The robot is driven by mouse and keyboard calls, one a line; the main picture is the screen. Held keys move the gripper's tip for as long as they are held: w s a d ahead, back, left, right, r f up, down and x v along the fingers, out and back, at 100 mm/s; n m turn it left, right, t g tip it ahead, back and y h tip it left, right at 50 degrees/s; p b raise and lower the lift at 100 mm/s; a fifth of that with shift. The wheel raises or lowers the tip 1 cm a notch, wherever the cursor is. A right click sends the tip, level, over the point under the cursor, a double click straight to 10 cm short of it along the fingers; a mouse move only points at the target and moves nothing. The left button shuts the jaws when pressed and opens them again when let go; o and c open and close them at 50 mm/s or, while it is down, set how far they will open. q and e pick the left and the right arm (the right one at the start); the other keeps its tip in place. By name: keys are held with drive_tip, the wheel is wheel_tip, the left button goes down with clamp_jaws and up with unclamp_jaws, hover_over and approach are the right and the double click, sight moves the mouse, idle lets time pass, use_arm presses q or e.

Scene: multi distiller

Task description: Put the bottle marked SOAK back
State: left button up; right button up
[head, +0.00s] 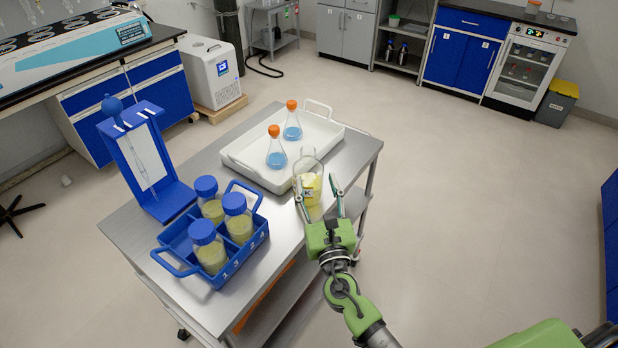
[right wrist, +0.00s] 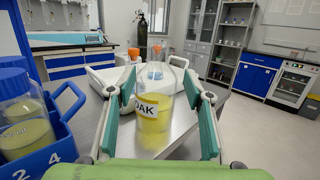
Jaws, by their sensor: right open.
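The SOAK bottle (head: 309,164) is clear glass with yellow liquid and no visible cap. It stands upright on the steel cart (head: 277,240), by the white tray's near right corner. A blue carrier (head: 250,243) stands at the cart's near left and holds three blue-capped bottles (head: 237,219). Its left compartment looks empty. My left gripper is not in view.
The white tray (head: 247,177) holds two orange-capped flasks of blue liquid (head: 276,154). A blue stand (head: 148,170) with a pipette is at the cart's left edge. The carrier's raised blue handles (head: 177,266) stick up. Floor right of the cart is clear.

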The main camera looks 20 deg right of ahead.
sight(310, 161)
drive_tip(key=w, duration=0.3)
drive_tip(key=shift+w+d+r, duration=0.2)
drive_tip(key=shift+r, duration=0.1)
drive_tip(key=shift+w+p, duration=0.3)
drive_tip(key=shift+w, duration=0.05)
drive_tip(key=shift+w+r+p, duration=0.3)
drive_tip(key=shift+w+r, duration=0.1)
drive_tip(key=shift+w, duration=0.45)
drive_tip(key=w, duration=0.3)
drive_tip(key=shift+w+d+r+p, duration=0.1)
drive_tip(key=shift+d+r+p, duration=0.05)
drive_tip(key=shift+p, duration=0.2)
drive_tip(key=shift+w, duration=0.25)
clamp_jaws()
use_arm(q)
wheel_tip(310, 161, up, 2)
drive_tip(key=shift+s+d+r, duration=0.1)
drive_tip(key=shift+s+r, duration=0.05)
use_arm(e)
drive_tip(key=shift+w+d+r, duration=0.1)
